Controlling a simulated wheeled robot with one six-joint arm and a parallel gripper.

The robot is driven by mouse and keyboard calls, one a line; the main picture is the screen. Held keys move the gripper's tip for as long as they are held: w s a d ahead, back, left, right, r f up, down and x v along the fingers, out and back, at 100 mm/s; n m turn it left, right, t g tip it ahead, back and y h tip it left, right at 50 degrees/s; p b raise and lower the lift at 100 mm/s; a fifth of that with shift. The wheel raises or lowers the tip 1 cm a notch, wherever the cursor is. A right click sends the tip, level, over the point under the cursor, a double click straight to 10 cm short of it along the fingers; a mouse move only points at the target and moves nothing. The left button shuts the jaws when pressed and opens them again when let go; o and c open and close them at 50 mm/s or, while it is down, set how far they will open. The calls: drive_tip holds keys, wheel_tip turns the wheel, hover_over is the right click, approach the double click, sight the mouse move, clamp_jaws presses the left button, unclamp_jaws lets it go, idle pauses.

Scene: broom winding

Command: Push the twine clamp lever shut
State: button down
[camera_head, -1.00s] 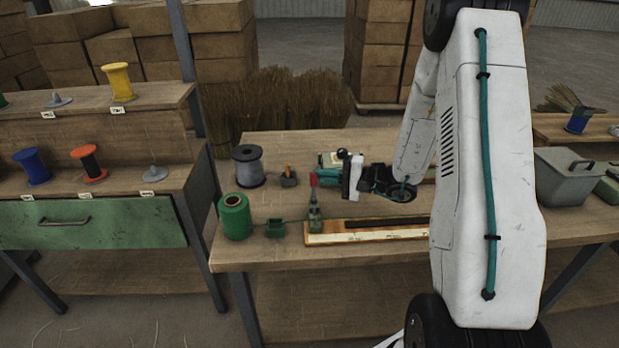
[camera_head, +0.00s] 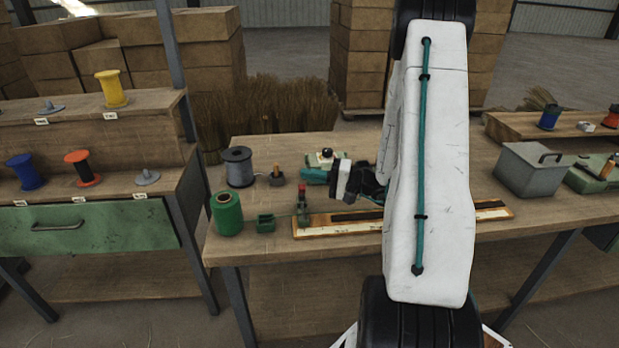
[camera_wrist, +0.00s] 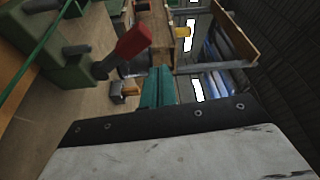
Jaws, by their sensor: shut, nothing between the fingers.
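The twine clamp (camera_head: 303,216) is a small green fixture at the left end of the wooden strip on the bench. Its red-handled lever (camera_head: 302,189) stands up from it; in the wrist view the lever's red grip (camera_wrist: 131,39) is at the upper left, on a short metal rod slanting from the green clamp body (camera_wrist: 70,72). My gripper (camera_head: 306,176) is shut and empty, its teal fingers close beside and behind the red grip. The fingers (camera_wrist: 158,76) show just right of the grip in the wrist view. Contact with the lever cannot be told.
A green twine spool (camera_head: 227,213) and a small green block (camera_head: 265,223) stand left of the clamp. A grey wire spool (camera_head: 239,167) is behind. A grey lidded box (camera_head: 537,169) stands at the right. Green twine (camera_wrist: 38,55) runs by the clamp.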

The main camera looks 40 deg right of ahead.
drive_tip(key=s+d, duration=0.5)
drive_tip(key=d, duration=0.2)
drive_tip(key=shift+s+d, duration=0.3)
idle(0.4)
